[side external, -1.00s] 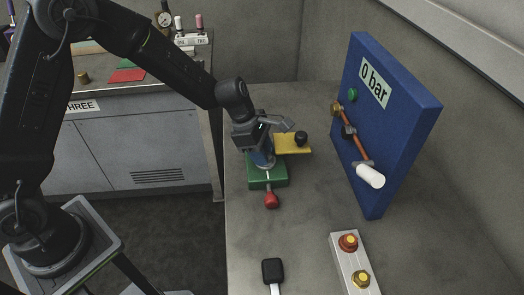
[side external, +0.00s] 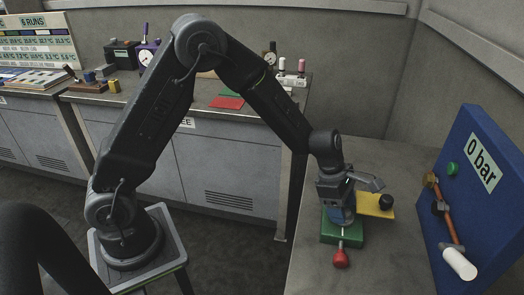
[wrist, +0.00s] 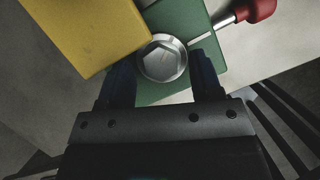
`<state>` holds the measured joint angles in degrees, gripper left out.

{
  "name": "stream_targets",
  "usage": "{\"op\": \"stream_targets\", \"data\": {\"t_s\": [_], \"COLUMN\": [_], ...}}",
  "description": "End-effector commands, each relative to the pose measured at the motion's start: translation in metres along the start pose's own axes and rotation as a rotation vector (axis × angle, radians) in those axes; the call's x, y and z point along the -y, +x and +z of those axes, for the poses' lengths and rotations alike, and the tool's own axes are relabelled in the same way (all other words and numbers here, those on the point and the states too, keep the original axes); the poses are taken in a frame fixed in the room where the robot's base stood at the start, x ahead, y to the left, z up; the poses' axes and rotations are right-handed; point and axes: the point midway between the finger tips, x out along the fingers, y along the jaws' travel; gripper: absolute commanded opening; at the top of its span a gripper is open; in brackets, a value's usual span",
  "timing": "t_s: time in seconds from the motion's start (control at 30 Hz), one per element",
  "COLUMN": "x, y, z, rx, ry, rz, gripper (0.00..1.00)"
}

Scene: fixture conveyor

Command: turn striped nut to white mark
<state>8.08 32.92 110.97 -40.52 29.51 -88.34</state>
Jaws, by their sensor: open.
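A silver hex head with a round flange (wrist: 162,58) shows in the wrist view, at the green block (wrist: 185,22) beside the yellow plate (wrist: 85,30). I see no clear stripes on it. My gripper (wrist: 163,70) is open, one finger on each side of this head; I cannot tell whether they touch it. In the side view my gripper (side external: 342,214) points down at the green block (side external: 343,234) and hides the head.
A blue panel (side external: 481,210) reading 0 bar stands to the right, with a copper pipe and a white cylinder (side external: 459,264). Bare bench lies between.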

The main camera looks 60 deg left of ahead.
Motion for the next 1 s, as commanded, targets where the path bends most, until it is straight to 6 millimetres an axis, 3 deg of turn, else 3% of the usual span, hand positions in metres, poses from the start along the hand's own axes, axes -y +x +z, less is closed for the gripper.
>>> {"op": "stream_targets", "data": {"t_s": [0.17, 0.9, 1.0], "x": [0.003, 0.012, 0.024], "y": [0.0, -0.141, -0.156], "z": [0.001, 0.001, -0.003], "rx": [0.001, 0.002, -0.012], "ry": [-0.169, -0.185, -0.028], "rz": [0.07, 0.078, 0.097], "gripper": [0.6, 0.6, 0.6]}}
